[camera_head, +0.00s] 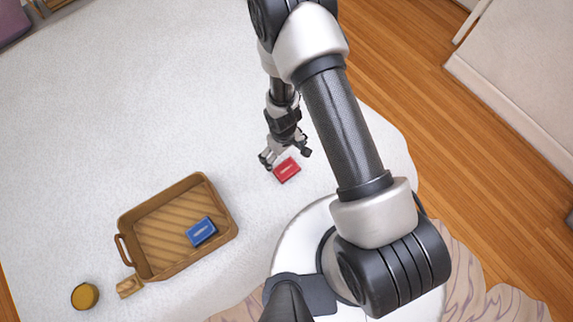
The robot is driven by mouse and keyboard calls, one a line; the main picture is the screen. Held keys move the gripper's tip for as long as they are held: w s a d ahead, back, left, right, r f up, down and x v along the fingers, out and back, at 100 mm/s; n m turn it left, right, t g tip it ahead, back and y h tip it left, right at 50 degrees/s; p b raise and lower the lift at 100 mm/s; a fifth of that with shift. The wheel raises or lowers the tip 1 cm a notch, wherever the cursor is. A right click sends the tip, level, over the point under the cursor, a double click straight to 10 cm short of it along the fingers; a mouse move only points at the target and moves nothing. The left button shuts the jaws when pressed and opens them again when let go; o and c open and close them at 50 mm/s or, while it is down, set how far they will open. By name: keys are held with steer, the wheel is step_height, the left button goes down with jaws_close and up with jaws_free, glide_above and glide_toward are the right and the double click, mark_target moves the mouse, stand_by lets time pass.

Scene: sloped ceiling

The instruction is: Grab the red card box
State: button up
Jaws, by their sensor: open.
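The red card box (287,170) lies on the white rug, right of the wicker tray and close to my base. My gripper (284,157) is open, right at the box's upper edge in the picture. Its fingers are spread, one near the box's left side and one toward its upper right. I cannot tell from this view whether the fingers touch the box or hover above it.
A brown wicker tray (127,222) with a blue card box (201,232) inside stands at the lower left. A small yellow-topped round container (85,296) and a small tan object (129,286) lie near it. The white rug (100,110) is mostly clear. A wall is at right.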

steer(key=b, duration=0.7)
glide_above(286, 169)
steer(key=f, duration=0.8)
steer(key=shift+w+a, duration=0.25)
steer(key=shift+a, duration=0.05)
steer(key=f+b, duration=0.2)
steer(key=b, duration=0.1)
steer(key=f+b, duration=0.1)
steer(key=b, duration=0.1)
steer(key=shift+s+d+f, duration=0.25)
steer(key=shift+d, duration=0.15)
steer(key=shift+f+b, duration=0.85)
steer(key=shift+b, duration=0.15)
steer(key=shift+r, duration=0.1)
steer(key=shift+c, duration=0.4)
steer(key=c, duration=1.2)
steer(key=shift+o, duration=0.2)
steer(key=shift+r, duration=0.1)
